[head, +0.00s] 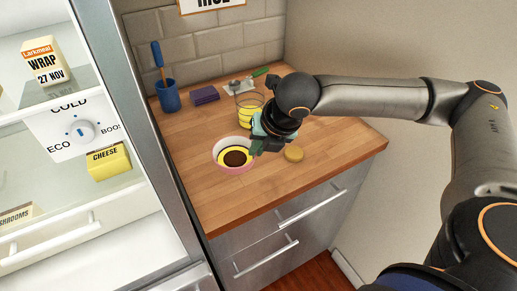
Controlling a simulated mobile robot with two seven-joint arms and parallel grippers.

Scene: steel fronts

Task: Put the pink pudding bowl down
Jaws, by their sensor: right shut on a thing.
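The pink pudding bowl (222,168) shows in the head view on or just above the wooden worktop, near its front edge. It looks upright, with yellow and dark brown contents inside. My right gripper (254,149) is shut on the right side of its rim. I cannot tell whether the bowl's base touches the worktop. My left gripper is not in view.
A purple stack (205,96) and blue pot (168,96) stand at the back. The open fridge (95,215) is left.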

